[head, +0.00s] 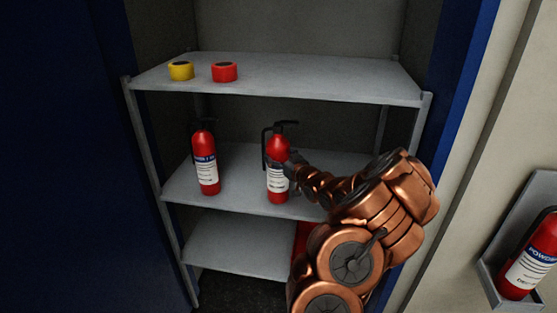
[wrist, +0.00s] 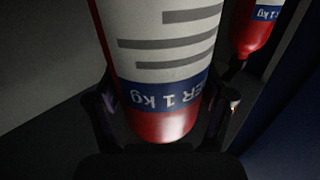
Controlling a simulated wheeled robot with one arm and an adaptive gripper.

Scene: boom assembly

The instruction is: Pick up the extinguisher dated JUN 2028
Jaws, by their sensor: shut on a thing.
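Two red extinguishers with white and blue labels stand upright on the middle shelf (head: 235,185). My gripper (head: 290,170) reaches in from the right and is shut on the right extinguisher (head: 277,150). In the wrist view this held extinguisher (wrist: 160,60) fills the middle, between the two fingers (wrist: 163,103), with its label upside down. The left extinguisher (head: 206,170) stands apart from it; it also shows at the wrist view's upper right (wrist: 262,22). I cannot read a date on any label.
Yellow tape (head: 181,71) and red tape (head: 224,72) lie on the top shelf (head: 310,78), above the extinguishers. The lower shelf (head: 235,245) looks bare at left; something red (head: 302,236) shows behind my arm. Another extinguisher (head: 530,260) sits in a wall holder at right.

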